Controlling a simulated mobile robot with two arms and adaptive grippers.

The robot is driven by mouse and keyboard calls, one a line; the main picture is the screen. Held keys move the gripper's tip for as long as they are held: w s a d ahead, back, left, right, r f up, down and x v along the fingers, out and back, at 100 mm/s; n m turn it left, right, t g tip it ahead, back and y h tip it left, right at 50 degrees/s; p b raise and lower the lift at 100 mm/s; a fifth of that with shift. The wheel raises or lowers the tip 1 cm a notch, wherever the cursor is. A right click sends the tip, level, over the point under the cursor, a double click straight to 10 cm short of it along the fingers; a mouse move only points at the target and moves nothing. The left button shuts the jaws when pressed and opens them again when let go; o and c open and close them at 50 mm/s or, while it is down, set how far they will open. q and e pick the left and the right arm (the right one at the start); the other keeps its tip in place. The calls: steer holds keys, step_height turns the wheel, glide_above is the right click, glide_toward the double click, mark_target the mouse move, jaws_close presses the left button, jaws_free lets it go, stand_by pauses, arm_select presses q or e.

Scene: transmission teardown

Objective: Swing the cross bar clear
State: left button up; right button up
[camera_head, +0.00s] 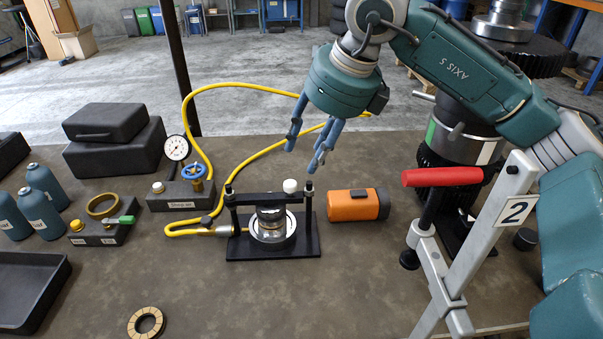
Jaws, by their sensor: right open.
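The cross bar (262,198) is a black bar spanning two short posts on a small black fixture (243,250) in the middle of the bench. It lies above a round metal part (272,228) on the fixture. A white knob (290,186) is near the bar's right end. My right gripper (304,157) hangs above and slightly right of the bar. Its blue fingers are spread, empty and apart from the bar and knob. My left gripper is not in view.
An orange block-shaped tool (350,205) lies right of the fixture. A yellow hose (192,125) loops behind and left, by a gauge (177,148). A red-handled lever stand (440,177) and dark gear stack (455,150) stand right.

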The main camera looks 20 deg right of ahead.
mark_target(290, 183)
steer(key=x, duration=0.2)
steer(key=a+p+x, duration=0.1)
steer(key=x, duration=0.1)
steer(key=p+x, duration=0.1)
steer(key=x, duration=0.1)
steer(key=shift+s+a+f, duration=0.2)
steer(key=shift+s, duration=0.05)
steer(key=shift+d+p+x, duration=0.1)
steer(key=shift+p+x, duration=0.15)
steer(key=shift+x, duration=0.35)
steer(key=shift+d+p+x, duration=0.15)
steer(key=shift+p+x, duration=0.1)
steer(key=shift+x, duration=0.4)
steer(key=shift+w+a+f, duration=0.1)
steer(key=shift+a+f, duration=0.1)
steer(key=shift+f, duration=0.2)
steer(key=shift+w, duration=0.1)
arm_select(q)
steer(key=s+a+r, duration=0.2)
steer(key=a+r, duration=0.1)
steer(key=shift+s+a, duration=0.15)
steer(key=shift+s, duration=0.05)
arm_select(e)
jaws_close()
